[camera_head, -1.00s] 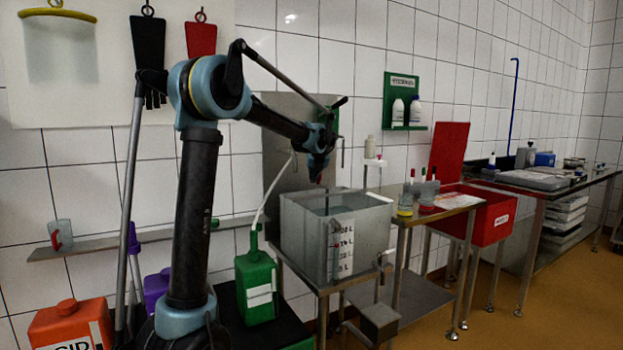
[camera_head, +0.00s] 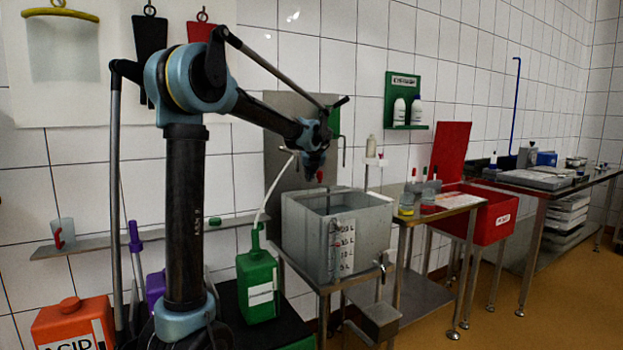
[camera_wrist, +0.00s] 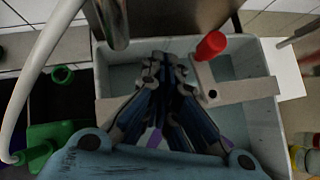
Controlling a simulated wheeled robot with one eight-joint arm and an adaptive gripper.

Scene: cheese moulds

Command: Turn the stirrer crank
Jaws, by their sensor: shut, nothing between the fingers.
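The stirrer crank shows as a red knob (camera_wrist: 210,46) in the wrist view, beside a grey bar (camera_wrist: 235,90) that spans the tank.
A metal pipe (camera_wrist: 112,20) hangs close by at the upper left of the wrist view. A green canister (camera_head: 258,285) with a pale hose stands left of the tank. A side table with small bottles (camera_head: 408,202) and a red bin (camera_head: 490,222) stand to the right.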

